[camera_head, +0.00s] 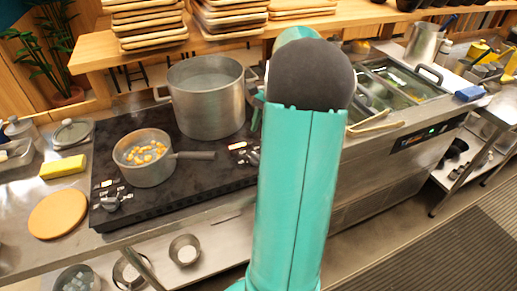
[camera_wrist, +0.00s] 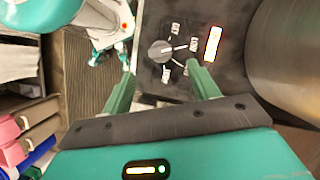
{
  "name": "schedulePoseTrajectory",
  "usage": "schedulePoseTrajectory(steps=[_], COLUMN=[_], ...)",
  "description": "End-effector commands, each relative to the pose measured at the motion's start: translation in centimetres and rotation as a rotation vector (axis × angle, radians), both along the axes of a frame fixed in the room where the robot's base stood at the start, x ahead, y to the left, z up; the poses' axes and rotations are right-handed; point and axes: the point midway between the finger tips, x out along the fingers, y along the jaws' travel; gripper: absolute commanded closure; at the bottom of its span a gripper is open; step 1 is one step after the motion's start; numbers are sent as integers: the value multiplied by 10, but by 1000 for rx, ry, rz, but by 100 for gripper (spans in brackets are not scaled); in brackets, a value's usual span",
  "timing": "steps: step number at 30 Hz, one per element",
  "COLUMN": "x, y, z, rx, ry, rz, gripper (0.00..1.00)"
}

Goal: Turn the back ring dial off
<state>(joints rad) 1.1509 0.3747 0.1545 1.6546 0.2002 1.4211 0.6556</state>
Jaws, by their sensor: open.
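The back ring dial (camera_wrist: 160,50) is a round dark knob on the black cooktop, beside the large pot, in the wrist view. A pale mark runs from it to the right, and small labels stand around it. A panel (camera_wrist: 213,43) with a glowing red-orange edge is just to its right. My gripper (camera_wrist: 161,69) is open, its two teal fingers on either side of the dial in the picture. I cannot tell whether they touch it.
The large steel pot (camera_head: 207,105) stands at the back of the cooktop (camera_head: 190,190). A smaller pan (camera_head: 147,170) with orange and pale pieces is in front, its handle pointing right. Another dial (camera_head: 112,197) is at front left. A yellow sponge (camera_head: 63,167) lies left.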

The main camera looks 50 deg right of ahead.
Motion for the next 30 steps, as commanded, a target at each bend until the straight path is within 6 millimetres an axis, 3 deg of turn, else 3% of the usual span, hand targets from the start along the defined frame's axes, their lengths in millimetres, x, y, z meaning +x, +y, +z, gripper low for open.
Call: schedulePoseTrajectory(steps=[10, 22, 23, 27, 30], x=[3, 4, 4, 4, 4], y=[23, 27, 27, 27, 27], z=[-57, -67, -67, -67, -67], rx=[1, -1, -1, -1, -1], ry=[2, 0, 0, 0, 0], rz=[1, 0, 0, 0, 0], gripper=[40, 40, 42, 69, 85])
